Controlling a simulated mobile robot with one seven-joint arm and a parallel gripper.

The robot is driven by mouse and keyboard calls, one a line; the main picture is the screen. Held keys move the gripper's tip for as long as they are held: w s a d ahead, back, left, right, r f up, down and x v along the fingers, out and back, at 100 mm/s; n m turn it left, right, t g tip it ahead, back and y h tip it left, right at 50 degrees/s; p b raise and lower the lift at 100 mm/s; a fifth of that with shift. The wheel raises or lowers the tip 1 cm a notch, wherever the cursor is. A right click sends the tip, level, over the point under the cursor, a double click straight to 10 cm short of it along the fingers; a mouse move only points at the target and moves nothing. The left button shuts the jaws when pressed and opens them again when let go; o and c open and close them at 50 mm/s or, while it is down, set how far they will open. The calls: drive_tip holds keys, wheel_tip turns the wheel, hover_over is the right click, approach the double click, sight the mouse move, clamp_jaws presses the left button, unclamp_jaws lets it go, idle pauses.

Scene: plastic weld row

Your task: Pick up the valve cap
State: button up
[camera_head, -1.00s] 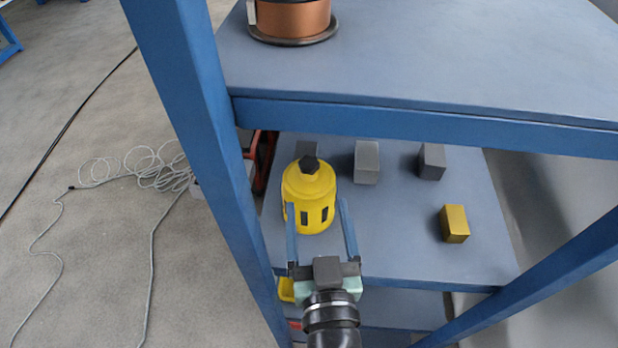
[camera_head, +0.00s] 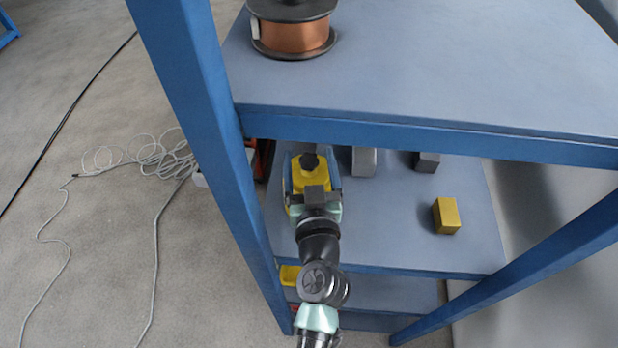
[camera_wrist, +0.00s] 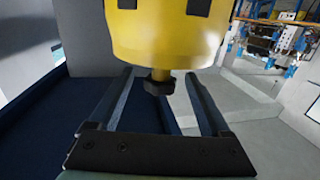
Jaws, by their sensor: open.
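The valve cap (camera_head: 296,172) is a yellow, round, dark-slotted body with a black knob on top. It stands on the middle shelf (camera_head: 400,220) at its left side, partly hidden by my gripper. In the wrist view the yellow body (camera_wrist: 165,40) fills the top, with the black knob (camera_wrist: 158,84) pointing down in the picture. My gripper (camera_head: 311,163) is open, one finger to each side of the cap in the head view. In the wrist view its fingers (camera_wrist: 159,80) flank the knob with clear gaps. I see no contact.
A yellow block (camera_head: 446,216) stands on the right of the same shelf, with grey blocks (camera_head: 364,162) (camera_head: 427,162) behind. The upper shelf (camera_head: 430,80) bears a copper spool (camera_head: 292,38). A blue post (camera_head: 195,110) rises close at left. The shelf's front middle is clear.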

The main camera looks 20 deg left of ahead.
drive_tip(key=shift+w, duration=0.15)
clamp_jaws()
idle(0.4)
idle(1.0)
